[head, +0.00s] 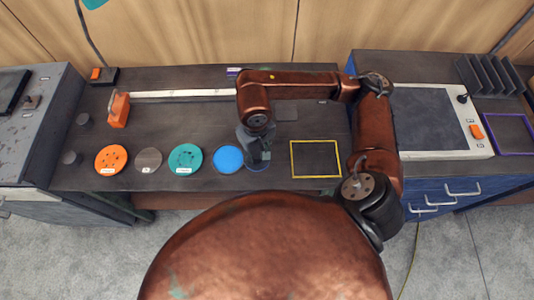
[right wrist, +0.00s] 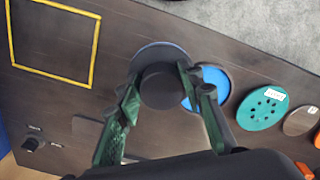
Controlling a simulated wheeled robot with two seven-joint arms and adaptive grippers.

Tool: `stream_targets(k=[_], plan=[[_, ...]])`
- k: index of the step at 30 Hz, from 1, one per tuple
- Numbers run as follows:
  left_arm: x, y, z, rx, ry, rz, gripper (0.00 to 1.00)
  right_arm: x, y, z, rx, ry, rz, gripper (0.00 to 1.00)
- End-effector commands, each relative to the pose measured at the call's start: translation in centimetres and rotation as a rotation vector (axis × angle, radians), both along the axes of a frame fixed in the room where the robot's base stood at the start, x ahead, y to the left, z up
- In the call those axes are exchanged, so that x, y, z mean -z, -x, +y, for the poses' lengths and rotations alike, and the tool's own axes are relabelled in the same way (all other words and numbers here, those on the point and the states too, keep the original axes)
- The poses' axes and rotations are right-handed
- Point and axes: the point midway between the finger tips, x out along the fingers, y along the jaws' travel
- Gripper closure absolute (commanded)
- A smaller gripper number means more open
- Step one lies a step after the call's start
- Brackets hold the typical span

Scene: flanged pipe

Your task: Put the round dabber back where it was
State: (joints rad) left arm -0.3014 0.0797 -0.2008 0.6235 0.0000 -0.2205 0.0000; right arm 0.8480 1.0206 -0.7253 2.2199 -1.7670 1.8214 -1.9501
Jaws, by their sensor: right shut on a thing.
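My right gripper (head: 257,157) reaches down to the front part of the dark bench, just right of a blue disc (head: 228,158). In the right wrist view its two green-and-black fingers (right wrist: 166,90) are shut on a dark round dabber (right wrist: 163,83). Under the dabber's narrower top shows a wider round shape with a bluish rim. I cannot tell if that is the dabber's own base or a mark on the bench, nor whether the dabber touches the bench. In the head view the gripper mostly hides it. My left gripper is not in view.
A teal disc (head: 185,158), a grey disc (head: 148,160) and an orange disc (head: 110,160) lie left of the blue disc. A yellow square outline (head: 316,142) on the bench's right is empty. An orange block (head: 119,110) stands at the left end of a pale strip.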

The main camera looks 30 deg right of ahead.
Motion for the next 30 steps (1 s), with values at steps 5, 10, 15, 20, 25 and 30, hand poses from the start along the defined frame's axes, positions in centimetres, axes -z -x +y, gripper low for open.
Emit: stream_targets(k=[5, 10, 15, 20, 25, 30], plan=[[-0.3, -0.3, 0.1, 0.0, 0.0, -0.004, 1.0, 3.2, -1.0, -2.6, 0.004, 0.0, 0.005, 0.84], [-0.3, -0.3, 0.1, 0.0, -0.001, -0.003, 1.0, 4.8, -1.6, -3.6, 0.001, -0.002, 0.001, 0.84], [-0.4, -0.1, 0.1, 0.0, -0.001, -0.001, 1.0, 6.0, -2.0, -4.6, 0.004, 0.0, 0.002, 0.84], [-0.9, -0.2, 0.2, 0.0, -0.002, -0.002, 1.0, 8.3, -2.0, -4.6, 0.001, -0.002, 0.003, 0.84], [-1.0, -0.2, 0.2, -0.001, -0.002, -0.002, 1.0, 9.1, -2.1, -4.6, -0.001, -0.001, -0.001, 0.84], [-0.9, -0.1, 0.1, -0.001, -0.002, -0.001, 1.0, 9.1, -2.1, -4.6, -0.001, -0.001, -0.001, 0.84]])
